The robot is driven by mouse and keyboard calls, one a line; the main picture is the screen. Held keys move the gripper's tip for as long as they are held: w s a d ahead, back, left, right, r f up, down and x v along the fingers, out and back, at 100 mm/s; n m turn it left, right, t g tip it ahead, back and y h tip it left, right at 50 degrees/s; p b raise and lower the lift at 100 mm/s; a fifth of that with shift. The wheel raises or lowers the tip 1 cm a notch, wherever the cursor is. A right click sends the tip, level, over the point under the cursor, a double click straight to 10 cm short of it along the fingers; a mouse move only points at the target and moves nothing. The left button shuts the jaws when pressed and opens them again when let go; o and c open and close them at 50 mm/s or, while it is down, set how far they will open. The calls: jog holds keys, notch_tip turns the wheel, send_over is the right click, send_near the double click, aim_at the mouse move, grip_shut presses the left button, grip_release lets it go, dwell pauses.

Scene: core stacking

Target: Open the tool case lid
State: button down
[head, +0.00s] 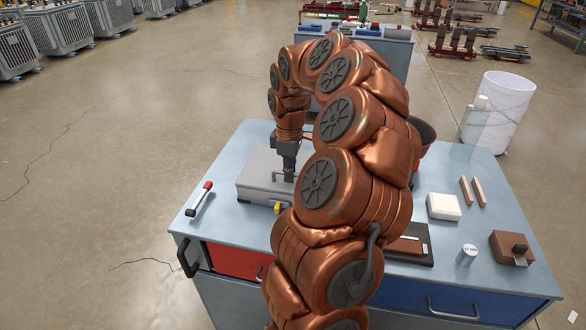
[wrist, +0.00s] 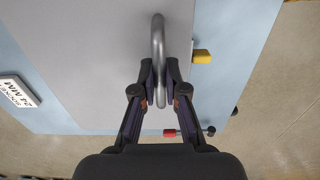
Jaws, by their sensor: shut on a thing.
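The tool case (head: 255,182) is a flat grey box on the blue-grey workbench, and its lid looks shut. Its grey lid also fills much of the wrist view (wrist: 95,60). A bent metal bar handle (wrist: 158,35) stands on the lid. My gripper (head: 289,178) is low over the case, with its fingers (wrist: 161,75) on either side of the handle bar, shut on it. A yellow latch (head: 278,208) sits at the case's front edge and shows in the wrist view (wrist: 202,57). My arm hides the case's right part in the head view.
A red-and-black-ended tool (head: 200,198) lies left of the case. On the bench's right are a white block (head: 443,206), two copper-coloured bars (head: 473,191), a small cylinder (head: 467,254) and a brown block (head: 512,248). A dark red bin (head: 427,133) is partly hidden behind my arm.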

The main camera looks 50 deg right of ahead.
dwell(0.5)
jog(key=shift+w+d+r+p, duration=0.15)
jog(key=shift+r+p, duration=0.1)
jog(key=shift+r, duration=0.3)
jog(key=shift+d+r+p, duration=0.2)
jog(key=shift+r, duration=0.35)
jog(key=shift+w+d+r+p, duration=0.15)
jog(key=shift+r+p, duration=0.1)
jog(key=shift+r, duration=0.3)
jog(key=r, duration=0.1)
jog(key=d+r+p, duration=0.1)
jog(key=r, duration=0.1)
jog(key=shift+w+d+p, duration=0.35)
jog(key=shift+w, duration=0.05)
